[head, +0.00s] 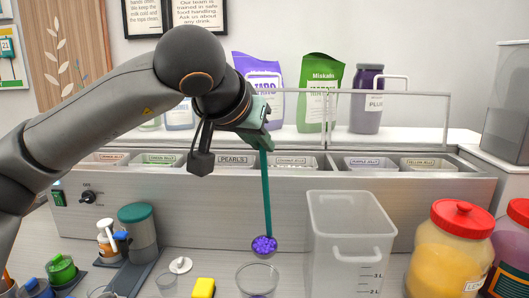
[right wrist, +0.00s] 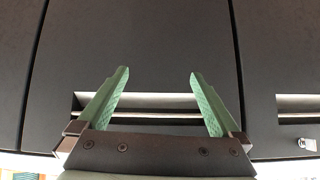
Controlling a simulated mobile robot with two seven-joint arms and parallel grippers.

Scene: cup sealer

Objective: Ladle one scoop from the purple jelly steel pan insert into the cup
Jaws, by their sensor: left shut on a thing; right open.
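In the head view my left gripper (head: 254,132) is shut on the handle of a teal ladle (head: 266,195), which hangs nearly upright. The ladle's bowl (head: 264,245) holds purple jelly cubes and is above and near the rim of a clear cup (head: 257,278), which is cut off by the lower edge. Some purple shows low in the cup. The purple jelly pan insert (head: 372,163) is in the counter row, right of the gripper. My right gripper (right wrist: 157,95) is open and empty in the right wrist view, facing dark panels.
A clear square container (head: 350,240) stands close right of the ladle and cup. A yellow sponge (head: 204,287) lies left of the cup. Red-lidded jars (head: 451,250) stand at right, and a teal-lidded canister (head: 139,232) at left.

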